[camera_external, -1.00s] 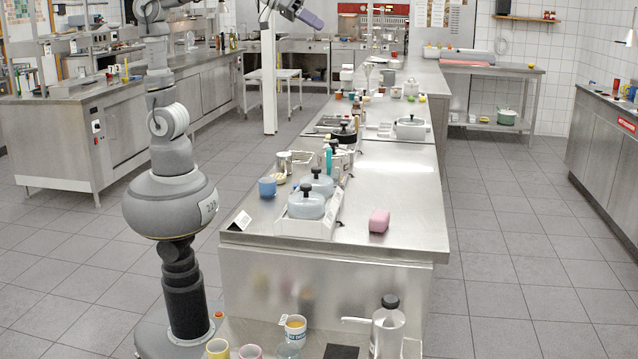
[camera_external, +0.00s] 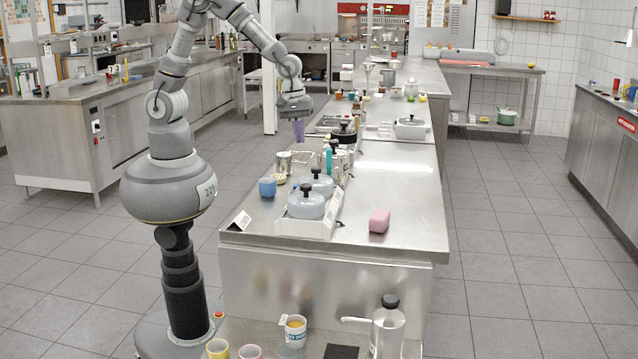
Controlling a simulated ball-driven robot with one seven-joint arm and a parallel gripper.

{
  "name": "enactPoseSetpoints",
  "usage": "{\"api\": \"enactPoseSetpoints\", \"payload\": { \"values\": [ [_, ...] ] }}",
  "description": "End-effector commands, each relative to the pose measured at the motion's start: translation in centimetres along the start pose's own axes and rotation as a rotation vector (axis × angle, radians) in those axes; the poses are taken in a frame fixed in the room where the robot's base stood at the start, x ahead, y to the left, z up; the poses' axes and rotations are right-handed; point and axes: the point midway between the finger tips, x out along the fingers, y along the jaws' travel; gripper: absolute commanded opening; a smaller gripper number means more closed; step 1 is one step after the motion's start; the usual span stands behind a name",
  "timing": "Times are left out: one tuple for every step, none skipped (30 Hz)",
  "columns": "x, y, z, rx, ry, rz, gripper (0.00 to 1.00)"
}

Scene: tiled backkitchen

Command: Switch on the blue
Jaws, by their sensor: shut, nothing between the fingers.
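My gripper (camera_external: 299,132), with purple fingers, is shut and empty. It points down over the left side of the long steel counter (camera_external: 400,190), behind the steel canisters. A blue mug (camera_external: 267,187) stands at the counter's left edge, nearer the camera than my gripper and apart from it. Two pale blue-grey domed pots with black knobs, the front one (camera_external: 306,204) and the rear one (camera_external: 317,181), stand in a white tray (camera_external: 303,228). I cannot make out any blue switch at this size.
A pink block (camera_external: 379,221) lies on the counter's front right. Steel canisters (camera_external: 284,162), a teal bottle (camera_external: 329,160) and a black-lidded pot (camera_external: 344,133) crowd the left side near my gripper. The counter's right side is mostly clear.

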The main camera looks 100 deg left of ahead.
Motion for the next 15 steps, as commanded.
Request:
{"api": "enactPoseSetpoints", "payload": {
  "values": [
    [0.3, 0.0, 0.0, 0.000, 0.000, -0.001, 0.00],
    [0.6, 0.0, 0.0, 0.000, 0.000, -0.001, 0.00],
    [1.0, 0.0, 0.0, 0.000, 0.000, -0.002, 0.00],
    [1.4, -0.1, 0.0, 0.000, 0.000, -0.002, 0.00],
    [1.9, -0.1, 0.0, 0.000, 0.000, -0.002, 0.00],
    [2.7, -0.1, 0.0, 0.000, 0.000, -0.002, 0.00],
    [3.3, -0.1, -0.1, 0.000, 0.000, -0.003, 0.00],
    [4.0, -0.1, -0.1, 0.000, 0.000, -0.003, 0.00],
    [4.9, -0.1, 0.0, 0.000, 0.000, -0.003, 0.00],
    [5.5, -0.1, 0.0, 0.001, 0.000, -0.003, 0.00],
    [6.2, -0.1, 0.0, 0.001, 0.000, -0.003, 0.00],
    [7.1, -0.1, 0.0, 0.001, 0.000, -0.003, 0.00],
    [7.8, -0.1, 0.0, 0.000, 0.000, -0.003, 0.00],
    [8.4, -0.1, -0.1, 0.000, 0.000, -0.002, 0.00],
    [9.2, -0.1, 0.0, 0.000, 0.000, -0.003, 0.00]
  ]
}}
